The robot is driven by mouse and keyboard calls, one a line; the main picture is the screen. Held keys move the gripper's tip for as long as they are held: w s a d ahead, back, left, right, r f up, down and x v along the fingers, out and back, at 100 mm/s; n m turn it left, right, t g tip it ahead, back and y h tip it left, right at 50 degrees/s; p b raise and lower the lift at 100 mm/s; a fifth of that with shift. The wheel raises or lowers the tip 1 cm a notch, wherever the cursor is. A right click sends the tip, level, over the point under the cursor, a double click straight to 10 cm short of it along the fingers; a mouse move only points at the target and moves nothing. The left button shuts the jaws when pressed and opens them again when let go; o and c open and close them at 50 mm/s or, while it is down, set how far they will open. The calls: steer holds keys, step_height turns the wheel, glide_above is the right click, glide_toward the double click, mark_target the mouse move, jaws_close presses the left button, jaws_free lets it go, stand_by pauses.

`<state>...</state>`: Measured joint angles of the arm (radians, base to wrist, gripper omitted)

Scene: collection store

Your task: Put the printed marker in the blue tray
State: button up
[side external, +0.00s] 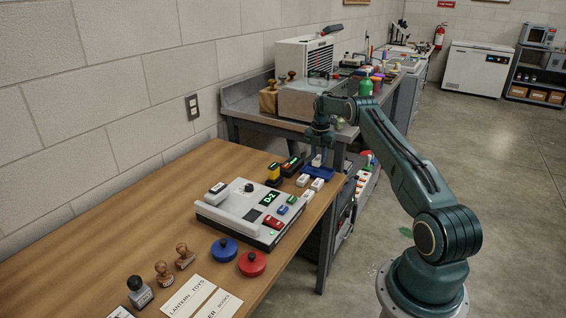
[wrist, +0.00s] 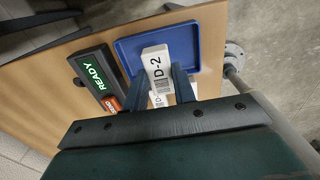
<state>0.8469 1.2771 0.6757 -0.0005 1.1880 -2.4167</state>
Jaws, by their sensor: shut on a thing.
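The printed marker (wrist: 157,60) is a white block lettered D-2 with a barcode. My gripper (wrist: 157,88) is shut on it, one finger on each side. The blue tray (wrist: 207,62) is under the marker in the wrist view; the gap between them is hard to judge. In the side view my gripper (side external: 318,153) points down with the marker (side external: 316,161) over the blue tray (side external: 325,174), at the table's far right corner. The tray's near part is hidden by the fingers in the wrist view.
A dark box with a green READY sign (wrist: 91,70) stands beside the tray. Other white blocks (side external: 318,185) lie just in front of it. A white machine (side external: 235,212) showing D-2 stands nearby. Stamps (side external: 184,256) and round pads (side external: 252,264) are nearer. The table's left side is bare.

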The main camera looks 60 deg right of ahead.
mark_target(318, 158)
steer(key=shift+f, duration=2.1)
steer(key=shift+f, duration=0.2)
steer(key=o, duration=1)
steer(key=shift+r, duration=0.15)
step_height(318, 158, up, 12)
steer(key=shift+r, duration=0.1)
